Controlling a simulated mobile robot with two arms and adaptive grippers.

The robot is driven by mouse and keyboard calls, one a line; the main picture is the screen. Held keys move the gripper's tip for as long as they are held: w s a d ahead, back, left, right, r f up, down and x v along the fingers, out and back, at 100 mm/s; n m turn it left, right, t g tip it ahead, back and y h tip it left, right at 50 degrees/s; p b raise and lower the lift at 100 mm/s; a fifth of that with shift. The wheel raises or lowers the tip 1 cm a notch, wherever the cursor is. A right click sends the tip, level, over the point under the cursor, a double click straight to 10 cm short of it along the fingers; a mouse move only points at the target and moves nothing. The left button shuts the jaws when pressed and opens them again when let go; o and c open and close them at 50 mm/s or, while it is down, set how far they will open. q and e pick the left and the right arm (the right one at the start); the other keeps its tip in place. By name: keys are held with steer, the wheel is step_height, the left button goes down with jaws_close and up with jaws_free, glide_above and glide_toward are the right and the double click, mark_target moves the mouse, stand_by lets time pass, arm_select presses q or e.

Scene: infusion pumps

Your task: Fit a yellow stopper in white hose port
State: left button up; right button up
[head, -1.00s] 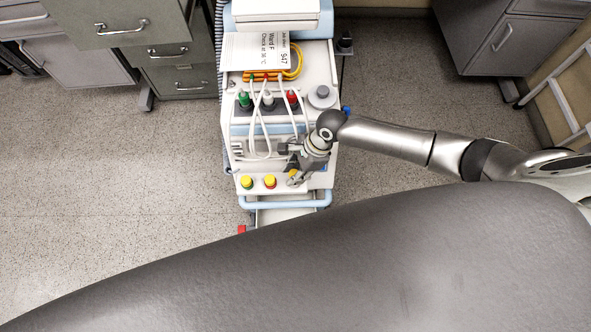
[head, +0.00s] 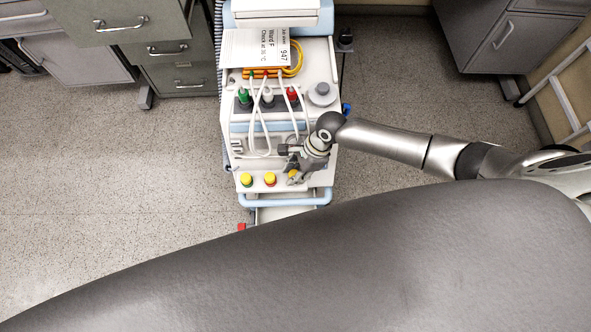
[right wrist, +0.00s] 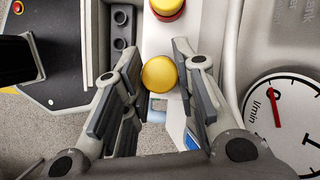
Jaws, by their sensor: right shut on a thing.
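My right gripper (head: 295,177) is low over the front right of the cart's ledge. Its fingers (right wrist: 160,85) are shut on a yellow stopper (right wrist: 160,73), which shows as a round yellow top between them; the stopper also shows in the head view (head: 293,174). What lies under this stopper is hidden. Two more yellow-topped stoppers stand to its left on the ledge, one on a green base (head: 246,180) and one on a red base (head: 270,180). The white hose port (head: 267,97) is further back, between a green one (head: 244,97) and a red one (head: 292,95). My left gripper is out of view.
White hoses (head: 254,130) loop down in front of the coloured ports. A grey round knob (head: 322,91) sits right of them. A paper label (head: 255,48) and yellow tubing (head: 297,62) lie behind. A dial (right wrist: 285,115) is close on the right in the wrist view.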

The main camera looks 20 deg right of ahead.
steer(key=shift+f, duration=0.45)
steer(key=shift+f, duration=0.1)
steer(key=shift+s+f, duration=0.25)
steer(key=shift+s, duration=0.05)
steer(key=shift+d+f, duration=0.1)
steer(key=shift+c, duration=0.3)
steer(key=o, duration=0.5)
steer(key=shift+s, duration=0.1)
steer(key=shift+c, duration=0.2)
steer(key=o, duration=0.4)
steer(key=shift+w+f, duration=0.15)
steer(key=shift+w, duration=0.05)
steer(key=shift+o, duration=0.2)
steer(key=shift+w, duration=0.15)
steer(key=shift+v, duration=0.8)
steer(key=v, duration=1)
steer(key=shift+r, duration=0.35)
